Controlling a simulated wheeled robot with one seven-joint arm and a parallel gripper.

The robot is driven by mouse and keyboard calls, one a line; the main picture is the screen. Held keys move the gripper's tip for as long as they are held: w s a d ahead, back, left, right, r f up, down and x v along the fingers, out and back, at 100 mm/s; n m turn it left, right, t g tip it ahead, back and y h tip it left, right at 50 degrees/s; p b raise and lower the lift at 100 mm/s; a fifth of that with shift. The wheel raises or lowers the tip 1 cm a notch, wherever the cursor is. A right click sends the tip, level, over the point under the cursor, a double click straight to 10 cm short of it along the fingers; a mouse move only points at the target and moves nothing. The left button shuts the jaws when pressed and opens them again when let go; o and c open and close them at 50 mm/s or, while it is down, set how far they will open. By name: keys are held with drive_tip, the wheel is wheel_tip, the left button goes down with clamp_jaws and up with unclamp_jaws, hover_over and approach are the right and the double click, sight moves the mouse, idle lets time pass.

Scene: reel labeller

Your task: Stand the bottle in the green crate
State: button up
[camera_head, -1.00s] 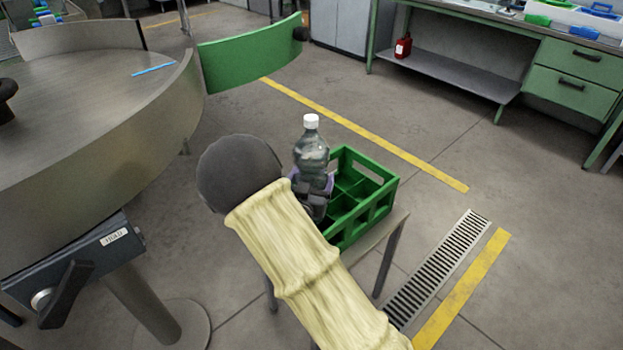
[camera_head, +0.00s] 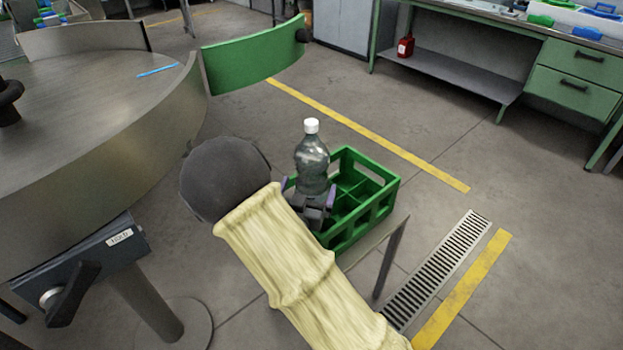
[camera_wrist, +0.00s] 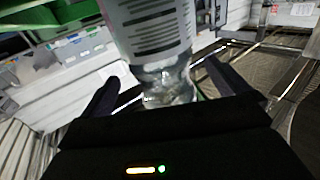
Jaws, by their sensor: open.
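The clear plastic bottle (camera_head: 312,165) with a white cap stands upright at the left side of the green crate (camera_head: 372,218). Its lower part and the exact compartment are hidden behind my gripper and the crate wall. My gripper (camera_head: 309,189) is open, with one finger on each side of the bottle and gaps visible. In the wrist view, the bottle (camera_wrist: 155,35) with its printed label rises between the spread fingers of my gripper (camera_wrist: 165,88). The crate's compartments on the right look empty.
The crate rests on a small stand with a grey leg (camera_head: 391,262). A round metal table (camera_head: 100,75) with a green curved guard (camera_head: 253,57) is at left. A green workbench (camera_head: 575,75) stands at back right. Open floor lies between.

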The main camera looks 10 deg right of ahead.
drive_tip(key=v, duration=0.7)
idle(0.5)
drive_tip(key=d+f+g+y, duration=0.1)
drive_tip(key=g, duration=0.1)
drive_tip(key=w+d+f+g+y, duration=0.1)
drive_tip(key=d+f+g, duration=0.1)
drive_tip(key=shift+w+f+m+g+y, duration=0.1)
drive_tip(key=shift+w+m+g+y, duration=0.05)
drive_tip(key=shift+m+g+y, duration=0.2)
drive_tip(key=shift+s+d+f+g+y, duration=0.15)
drive_tip(key=shift+s+g+y, duration=0.05)
drive_tip(key=shift+g+y, duration=0.3)
drive_tip(key=s+d+r+n+g+y, duration=0.1)
drive_tip(key=s+d+r+n+g, duration=0.1)
drive_tip(key=s+d+g, duration=0.2)
drive_tip(key=s+d+r+n+g+y, duration=0.1)
drive_tip(key=s+d+g, duration=0.3)
drive_tip(key=s, duration=0.7)
drive_tip(key=shift+d+r+n+g, duration=0.35)
drive_tip(key=shift+d+r+n, duration=0.15)
drive_tip(key=shift+n, duration=0.35)
